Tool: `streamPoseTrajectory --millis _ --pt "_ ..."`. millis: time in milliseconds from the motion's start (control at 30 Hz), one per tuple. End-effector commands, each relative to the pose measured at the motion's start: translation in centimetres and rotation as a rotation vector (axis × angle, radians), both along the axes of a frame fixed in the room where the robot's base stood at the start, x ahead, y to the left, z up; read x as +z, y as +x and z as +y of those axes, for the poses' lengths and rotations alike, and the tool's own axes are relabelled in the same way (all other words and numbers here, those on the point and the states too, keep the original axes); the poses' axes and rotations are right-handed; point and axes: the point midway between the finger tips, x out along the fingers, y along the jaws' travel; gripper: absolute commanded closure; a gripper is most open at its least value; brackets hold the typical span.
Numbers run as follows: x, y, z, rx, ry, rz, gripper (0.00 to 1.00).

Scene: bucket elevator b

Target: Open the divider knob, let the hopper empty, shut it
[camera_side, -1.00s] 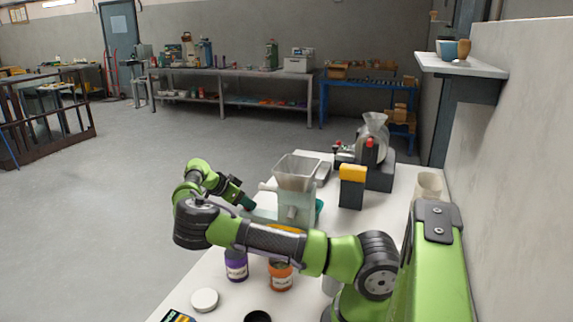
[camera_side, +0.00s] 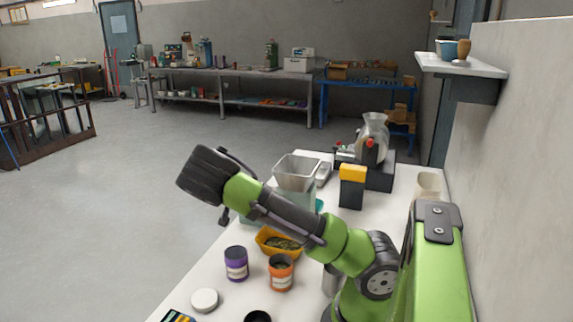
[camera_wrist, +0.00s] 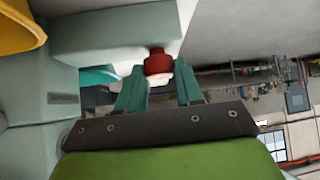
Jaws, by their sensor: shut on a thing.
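The hopper (camera_side: 297,172) is a clear-grey funnel on top of a pale grey-green machine on the white table. The machine's body fills the upper left of the wrist view (camera_wrist: 110,38). A red knob (camera_wrist: 158,62) sits at its edge, between the teal fingertips of my gripper (camera_wrist: 160,78), which is shut on it. In the side view my own arm hides the gripper, the knob and much of the machine. The hopper's contents cannot be made out. A yellow-orange tray (camera_side: 267,234) with dark greenish bits stands before the machine; its edge shows in the wrist view (camera_wrist: 15,28).
A purple jar (camera_side: 236,263) and an orange jar (camera_side: 281,272) stand near the tray. A white lid (camera_side: 204,300) lies in front. A black block with a yellow top (camera_side: 352,187) and a grinder-like machine (camera_side: 373,140) stand right of the hopper.

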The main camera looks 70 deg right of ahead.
Motion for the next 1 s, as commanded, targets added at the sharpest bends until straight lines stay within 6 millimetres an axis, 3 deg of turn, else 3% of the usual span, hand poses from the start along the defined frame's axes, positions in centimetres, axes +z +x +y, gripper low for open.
streamPoseTrajectory --millis 400,967,1000 --pt "0.06 -0.2 0.03 0.192 0.003 -0.003 0.95" --pt "0.01 -0.18 0.01 0.221 0.002 -0.001 0.95" --pt "0.01 -0.18 0.01 0.22 0.002 0.0 0.6"
